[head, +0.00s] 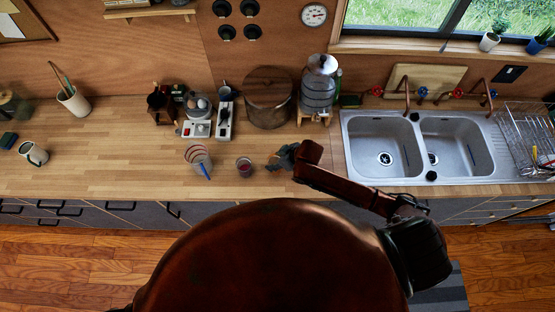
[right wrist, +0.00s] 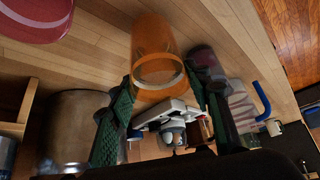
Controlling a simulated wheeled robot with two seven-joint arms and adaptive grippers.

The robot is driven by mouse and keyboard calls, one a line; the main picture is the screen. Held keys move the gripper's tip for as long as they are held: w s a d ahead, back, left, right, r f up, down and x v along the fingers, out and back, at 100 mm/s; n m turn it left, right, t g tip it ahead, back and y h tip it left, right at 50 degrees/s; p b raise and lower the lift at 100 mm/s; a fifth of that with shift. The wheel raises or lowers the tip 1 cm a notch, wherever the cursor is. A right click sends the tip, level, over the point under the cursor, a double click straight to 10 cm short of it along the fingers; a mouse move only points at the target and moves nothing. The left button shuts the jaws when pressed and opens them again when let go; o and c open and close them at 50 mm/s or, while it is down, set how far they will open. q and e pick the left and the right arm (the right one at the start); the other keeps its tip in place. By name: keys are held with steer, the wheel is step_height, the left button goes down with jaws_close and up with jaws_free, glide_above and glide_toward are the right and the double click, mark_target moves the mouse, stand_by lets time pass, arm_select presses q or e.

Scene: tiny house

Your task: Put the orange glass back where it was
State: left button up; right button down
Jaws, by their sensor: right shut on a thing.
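The orange glass (right wrist: 155,40) is between the two green-padded fingers of my right gripper (right wrist: 158,80) in the right wrist view. The gripper is shut on it, with the open rim towards the camera. In the head view my right gripper (head: 284,157) is over the front part of the wooden counter, left of the sink, and mostly hides the glass; only a small orange patch (head: 272,157) shows. I cannot tell whether the glass touches the counter. My left gripper is not in view.
A dark purple glass (head: 244,167) stands just left of the gripper. Further left is a clear jug (head: 197,157) with a blue handle. Behind are a large pot (head: 269,97), a drinks dispenser (head: 318,88) and small appliances. The double sink (head: 385,155) is to the right. The counter's left side is mostly clear.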

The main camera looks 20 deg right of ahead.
steer(key=shift+f, duration=1)
steer(key=shift+f, duration=0.15)
steer(key=c, duration=1)
jaws_free()
steer(key=b+v, duration=0.1)
steer(key=v, duration=1.1)
